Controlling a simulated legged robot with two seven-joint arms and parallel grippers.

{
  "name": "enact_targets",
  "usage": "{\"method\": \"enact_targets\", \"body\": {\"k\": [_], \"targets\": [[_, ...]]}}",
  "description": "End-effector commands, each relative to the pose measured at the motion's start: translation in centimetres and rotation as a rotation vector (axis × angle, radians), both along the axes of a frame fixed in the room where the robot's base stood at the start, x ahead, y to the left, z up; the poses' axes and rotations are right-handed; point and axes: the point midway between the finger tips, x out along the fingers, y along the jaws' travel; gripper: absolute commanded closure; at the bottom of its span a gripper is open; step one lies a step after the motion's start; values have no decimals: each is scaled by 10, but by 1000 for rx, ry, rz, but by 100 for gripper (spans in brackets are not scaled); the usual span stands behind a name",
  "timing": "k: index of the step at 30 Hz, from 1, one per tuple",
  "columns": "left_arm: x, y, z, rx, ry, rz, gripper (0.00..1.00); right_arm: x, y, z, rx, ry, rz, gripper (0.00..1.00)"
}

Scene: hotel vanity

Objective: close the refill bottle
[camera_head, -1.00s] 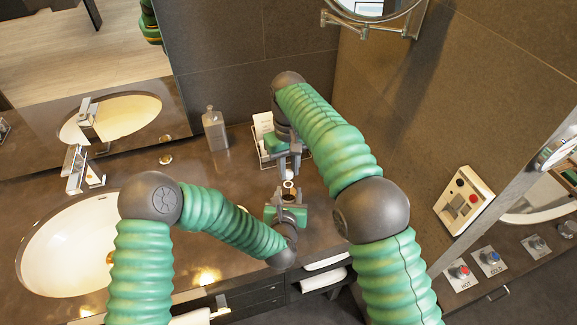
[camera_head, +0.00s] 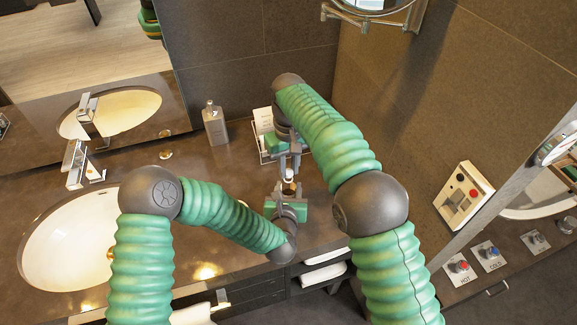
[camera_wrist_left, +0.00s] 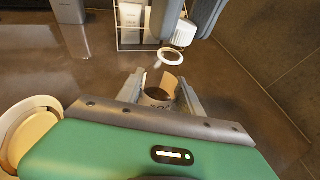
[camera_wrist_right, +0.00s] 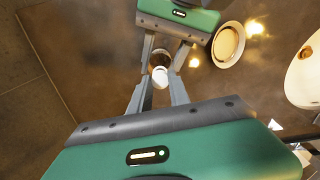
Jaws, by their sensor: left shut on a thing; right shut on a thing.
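The open refill bottle (camera_wrist_left: 158,97) is small, with a brown inside and printed label, and my left gripper (camera_wrist_left: 160,92) is shut around it. It also shows in the head view (camera_head: 288,188) and behind the cap in the right wrist view (camera_wrist_right: 159,58). The white cap (camera_wrist_right: 160,77) is between the fingers of my right gripper (camera_wrist_right: 159,85), which is shut on it. In the left wrist view a white ring (camera_wrist_left: 172,58), seemingly the cap's underside, hangs above and beyond the bottle mouth, apart from it. The right fingers partly hide the cap in the head view.
A grey dispenser (camera_head: 215,125) stands by the back wall, left of a wire rack (camera_head: 266,150) with white items. A round dish (camera_wrist_right: 228,45) lies near my left gripper. The basin (camera_head: 65,240) is at the left, and a wall stands close on the right.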

Motion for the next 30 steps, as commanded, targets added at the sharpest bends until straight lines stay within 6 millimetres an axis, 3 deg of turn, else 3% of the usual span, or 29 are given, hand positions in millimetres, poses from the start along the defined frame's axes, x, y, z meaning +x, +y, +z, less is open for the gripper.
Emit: {"method": "enact_targets", "body": {"k": [23, 26, 30], "targets": [[0, 0, 0, 0, 0, 0, 100, 0, 0, -12, 0, 0, -12, 100], [0, 0, 0, 0, 0, 0, 100, 0, 0, -12, -1, 0, -117, 100], [0, 0, 0, 0, 0, 0, 100, 0, 2, -12, -2, -1, -488, 100]]}}
